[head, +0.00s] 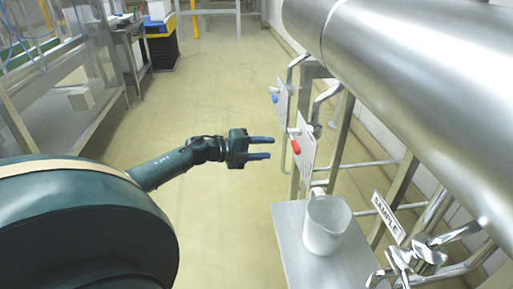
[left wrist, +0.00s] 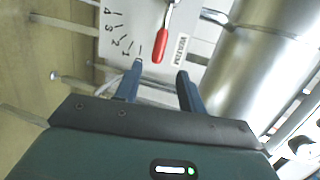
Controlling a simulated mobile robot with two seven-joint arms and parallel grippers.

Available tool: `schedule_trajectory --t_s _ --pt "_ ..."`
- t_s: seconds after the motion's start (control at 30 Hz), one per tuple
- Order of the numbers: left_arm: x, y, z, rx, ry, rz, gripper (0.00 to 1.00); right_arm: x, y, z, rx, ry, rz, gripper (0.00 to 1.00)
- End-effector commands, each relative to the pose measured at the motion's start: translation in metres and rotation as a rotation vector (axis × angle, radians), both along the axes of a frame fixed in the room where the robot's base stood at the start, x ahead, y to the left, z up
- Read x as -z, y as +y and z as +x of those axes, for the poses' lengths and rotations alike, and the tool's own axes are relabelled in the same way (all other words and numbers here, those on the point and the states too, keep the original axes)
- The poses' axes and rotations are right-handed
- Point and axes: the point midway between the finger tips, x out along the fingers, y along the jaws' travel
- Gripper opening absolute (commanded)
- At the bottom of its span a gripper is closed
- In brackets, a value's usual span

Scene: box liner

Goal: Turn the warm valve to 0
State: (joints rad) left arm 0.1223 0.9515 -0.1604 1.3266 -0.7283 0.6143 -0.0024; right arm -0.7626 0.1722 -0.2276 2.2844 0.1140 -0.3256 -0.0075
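The valve with the red handle (head: 295,146), which I take to be the warm valve, is on a white plate (head: 306,143). In the left wrist view the red handle (left wrist: 163,38) points down the picture. Its tip lies just right of the short tick beside the numeral 1, and I cannot read a 0. The plate (left wrist: 133,22) shows numerals 4 to 1 on the left and a small label on the right. My left gripper (head: 271,148) is open and empty, left of the handle and apart from it. In the left wrist view its fingers (left wrist: 158,80) are spread below the handle tip. My right gripper is not in view.
A blue-handled valve (head: 274,98) sits on another plate farther back. A white jug (head: 325,222) stands on a metal shelf (head: 289,228) below the red valve. A large steel pipe (head: 420,90) runs overhead at right. The floor left of the valves is clear.

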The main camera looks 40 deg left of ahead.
Motion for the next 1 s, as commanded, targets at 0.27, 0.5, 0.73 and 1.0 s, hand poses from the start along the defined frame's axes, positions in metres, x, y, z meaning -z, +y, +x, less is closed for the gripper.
schedule_trajectory --t_s 0.27,0.5,0.73,1.0 --pt "-0.004 0.011 -0.018 -0.001 0.000 0.000 0.40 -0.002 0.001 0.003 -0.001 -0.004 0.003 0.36" --pt "-0.004 0.011 -0.019 -0.001 -0.001 0.000 0.40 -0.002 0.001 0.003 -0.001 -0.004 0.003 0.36" --pt "-0.004 0.011 -0.019 -0.001 -0.001 0.000 0.40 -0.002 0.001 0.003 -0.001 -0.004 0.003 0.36" --pt "-0.024 0.011 -0.019 -0.001 -0.001 0.000 0.40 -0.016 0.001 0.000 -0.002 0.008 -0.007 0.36"
